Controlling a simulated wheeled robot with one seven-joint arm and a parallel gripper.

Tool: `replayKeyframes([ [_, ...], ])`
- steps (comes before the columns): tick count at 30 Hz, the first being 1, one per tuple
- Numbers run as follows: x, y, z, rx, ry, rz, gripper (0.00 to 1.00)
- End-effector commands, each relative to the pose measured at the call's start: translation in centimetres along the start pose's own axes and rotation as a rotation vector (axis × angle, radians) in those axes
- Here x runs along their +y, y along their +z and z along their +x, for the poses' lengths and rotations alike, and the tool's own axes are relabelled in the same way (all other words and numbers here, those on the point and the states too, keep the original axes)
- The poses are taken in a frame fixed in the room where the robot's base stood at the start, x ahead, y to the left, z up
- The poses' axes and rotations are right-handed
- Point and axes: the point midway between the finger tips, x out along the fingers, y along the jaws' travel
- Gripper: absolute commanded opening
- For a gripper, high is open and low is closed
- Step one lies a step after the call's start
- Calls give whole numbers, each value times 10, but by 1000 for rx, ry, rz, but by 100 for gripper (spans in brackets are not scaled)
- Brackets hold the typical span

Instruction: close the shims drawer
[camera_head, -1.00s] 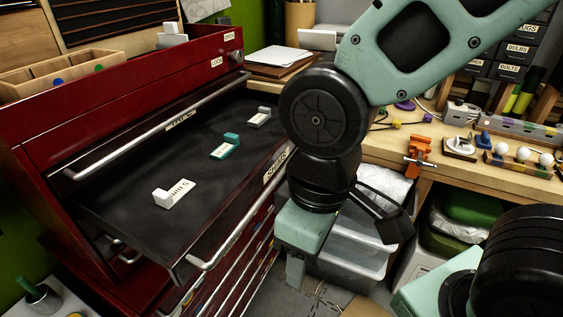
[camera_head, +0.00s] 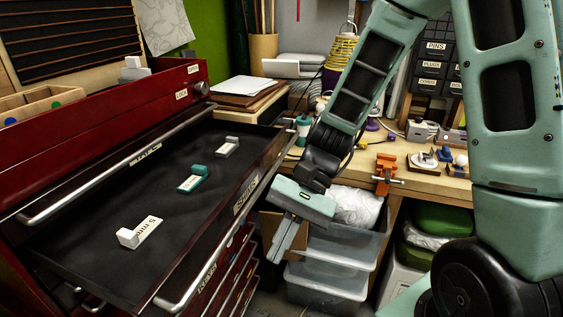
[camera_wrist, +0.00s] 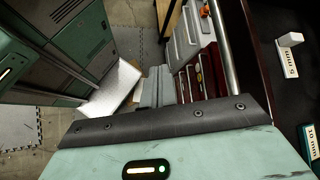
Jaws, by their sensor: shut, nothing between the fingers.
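The shims drawer (camera_head: 110,205) of the red tool chest stands pulled out, with its SHIMS label on the red front. A pale 5 mm shim (camera_head: 140,232), a teal shim (camera_head: 192,178) and a pale shim (camera_head: 228,146) lie on its black floor. My gripper (camera_head: 280,245) is shut and empty, pointing down just outside the right part of the drawer front, apparently apart from it. Its fingers (camera_wrist: 158,88) also show in the wrist view, left of the drawer handle (camera_wrist: 220,50). The wrist view also shows the 5 mm shim (camera_wrist: 288,55).
Lower drawers (camera_head: 222,268) of the chest sit under the shims drawer. Clear plastic bins (camera_head: 340,245) stand beneath the workbench (camera_head: 430,180), close behind my gripper. An orange clamp (camera_head: 385,172) is fixed at the bench edge. Floor shows in front of the chest.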

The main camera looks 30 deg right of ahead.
Motion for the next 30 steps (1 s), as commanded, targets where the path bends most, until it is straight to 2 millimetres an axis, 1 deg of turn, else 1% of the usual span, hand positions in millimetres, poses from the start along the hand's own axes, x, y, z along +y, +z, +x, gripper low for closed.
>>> replayKeyframes([
  [1,-2,-15,-10,-32,-104,103,0],
  [3,-7,-33,-27,-75,-248,227,0],
  [5,-10,-49,-42,-107,-370,323,0],
  [8,-9,-77,-71,-157,-570,463,0],
  [9,-7,-89,-84,-175,-653,515,0],
  [11,-1,-108,-105,-203,-784,593,0],
  [12,4,-120,-120,-222,-873,641,0],
  [15,23,-149,-155,-259,-1082,742,0],
  [18,42,-169,-182,-285,-1241,809,0],
  [21,56,-180,-198,-299,-1337,845,0],
  [24,60,-185,-204,-305,-1376,859,0],
  [26,57,-187,-204,-306,-1381,861,0],
  [30,40,-190,-200,-307,-1376,860,0],
])
